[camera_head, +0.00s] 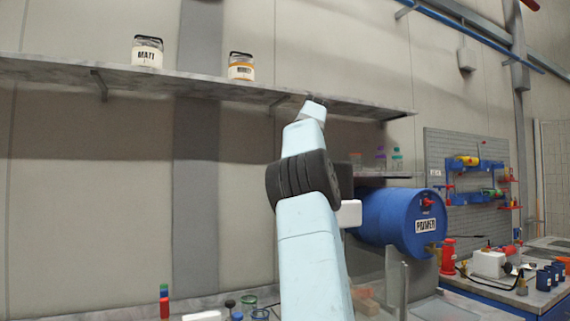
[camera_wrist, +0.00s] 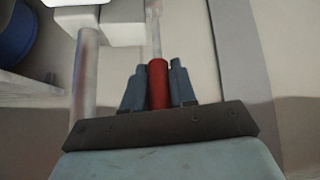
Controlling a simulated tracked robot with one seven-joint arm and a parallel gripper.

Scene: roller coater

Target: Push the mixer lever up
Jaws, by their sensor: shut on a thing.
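The lever shows in the wrist view as a red grip (camera_wrist: 158,82) on a thin pale rod that runs up to the top edge. My gripper (camera_wrist: 158,72) has a grey finger on each side of the red grip and is shut on it. In the head view my arm hides the gripper and the lever. A white block (camera_wrist: 122,24) and a pale upright post (camera_wrist: 85,80), which may belong to the mixer, stand left of the lever in the wrist view. Part of a white box (camera_head: 349,213) shows beside my arm in the head view.
A long shelf (camera_head: 190,82) with two labelled jars (camera_head: 147,52) runs along the wall. A blue barrel marked PRIMER (camera_head: 395,220) lies right of my arm. Small coloured containers (camera_head: 248,303) stand low, left of my arm.

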